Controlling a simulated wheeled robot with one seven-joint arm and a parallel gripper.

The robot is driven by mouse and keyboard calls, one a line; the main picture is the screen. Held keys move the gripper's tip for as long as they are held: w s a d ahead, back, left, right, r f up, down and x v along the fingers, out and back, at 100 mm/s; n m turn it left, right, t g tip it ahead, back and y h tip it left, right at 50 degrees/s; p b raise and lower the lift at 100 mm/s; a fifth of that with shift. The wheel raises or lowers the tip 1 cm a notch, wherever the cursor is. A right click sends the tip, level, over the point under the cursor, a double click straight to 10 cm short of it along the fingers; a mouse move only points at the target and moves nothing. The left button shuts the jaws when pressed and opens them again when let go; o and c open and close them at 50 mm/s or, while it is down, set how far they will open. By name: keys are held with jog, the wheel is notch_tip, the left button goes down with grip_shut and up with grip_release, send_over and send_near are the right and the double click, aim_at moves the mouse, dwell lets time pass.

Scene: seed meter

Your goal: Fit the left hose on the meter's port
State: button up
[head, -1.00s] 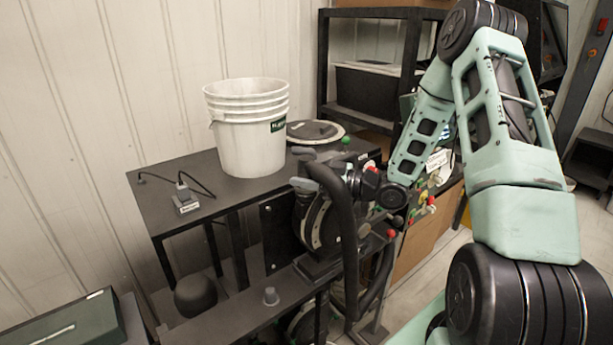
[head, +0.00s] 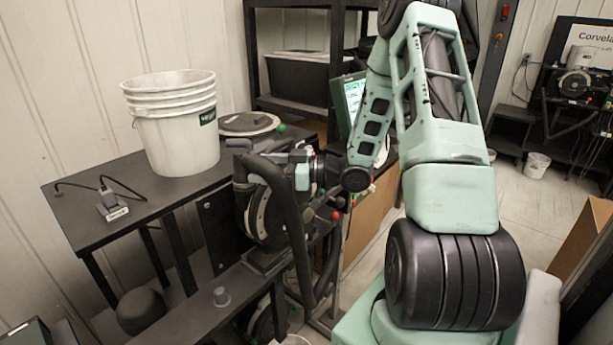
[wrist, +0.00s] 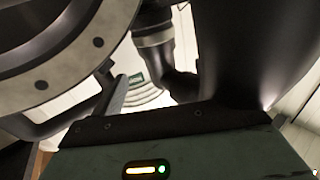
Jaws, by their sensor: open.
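The seed meter (head: 262,212), a dark round housing with a pale ring, stands on the black frame in the head view. Its pale, hole-dotted ring (wrist: 62,68) fills the upper left of the wrist view. A thick black hose (head: 294,225) arches at the meter's front and runs down. A large dark tube, probably this hose, stands close against my gripper in the wrist view (wrist: 245,50). Behind it is a dark elbow with a light cuff (wrist: 154,38). My gripper (head: 282,160) is open at the hose's upper bend. Whether the hose lies between the fingers is unclear; its end is hidden.
A white bucket (head: 175,135) and a round lid-like disc (head: 248,124) stand on the black table (head: 85,215) behind the meter. A cabled box (head: 113,209) lies at left. Red and green knobs sit close to my wrist. Floor shows at right.

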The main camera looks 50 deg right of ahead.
jog(key=b+v, duration=0.3)
jog(key=v, duration=0.8)
jog(key=shift+s, duration=0.3)
jog(key=shift+d, duration=0.1)
